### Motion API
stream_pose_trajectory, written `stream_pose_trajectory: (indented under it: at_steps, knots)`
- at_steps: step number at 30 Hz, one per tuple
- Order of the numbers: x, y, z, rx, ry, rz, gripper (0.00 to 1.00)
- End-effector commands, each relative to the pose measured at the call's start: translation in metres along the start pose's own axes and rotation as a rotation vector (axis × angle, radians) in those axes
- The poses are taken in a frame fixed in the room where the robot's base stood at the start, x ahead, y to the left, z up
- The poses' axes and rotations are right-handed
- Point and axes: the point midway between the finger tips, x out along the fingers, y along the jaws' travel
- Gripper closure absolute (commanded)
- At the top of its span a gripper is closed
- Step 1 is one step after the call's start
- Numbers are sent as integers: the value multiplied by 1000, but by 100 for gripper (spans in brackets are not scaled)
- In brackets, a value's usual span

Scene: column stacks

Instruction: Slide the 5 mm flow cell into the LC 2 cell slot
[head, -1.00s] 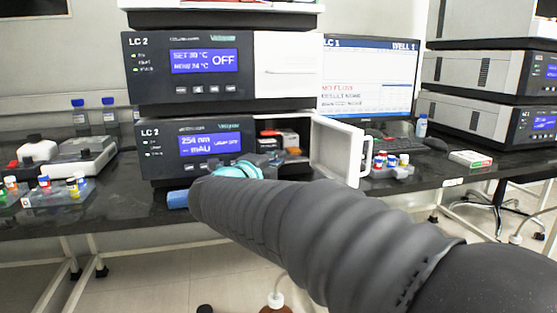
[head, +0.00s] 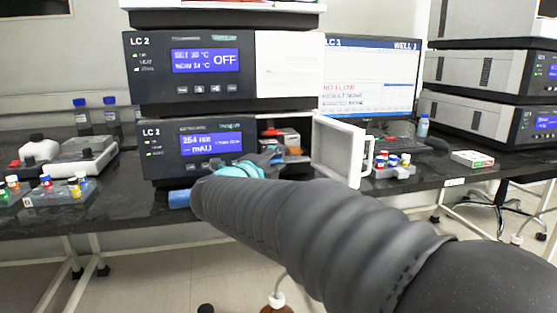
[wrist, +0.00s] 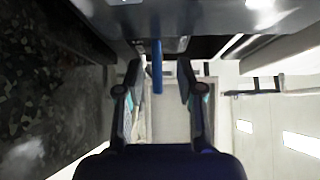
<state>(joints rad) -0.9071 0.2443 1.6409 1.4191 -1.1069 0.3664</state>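The LC 2 detector (head: 200,150) has its white door (head: 340,150) swung open to the right. Inside its open bay (head: 284,138) are small blocks, one red and dark, one pale with orange. I cannot tell which, if any, is the 5 mm flow cell, and the cell slot is not clearly visible. My gripper (head: 268,161) is at the bay's lower front, partly hidden by my arm. In the wrist view my gripper (wrist: 158,75) has its two fingers apart, with a narrow blue piece (wrist: 157,66) showing between them, touching neither finger. I see nothing clamped.
A blue object (head: 179,199) lies at the bench edge below the detector. Vial racks stand at the left (head: 60,192) and right of the door (head: 394,170). A monitor (head: 370,75) and keyboard are behind the door. The bench front is mostly clear.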

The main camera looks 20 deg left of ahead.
Motion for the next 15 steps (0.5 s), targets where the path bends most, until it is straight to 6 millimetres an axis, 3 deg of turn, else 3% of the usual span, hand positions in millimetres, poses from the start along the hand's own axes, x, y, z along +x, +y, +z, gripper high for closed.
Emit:
stream_pose_trajectory:
  at_steps: [8, 15]
  knots:
    - [-21, 0, 1, 1, -3, 0, 63]
    - [-69, 0, 1, 0, -4, 0, 63]
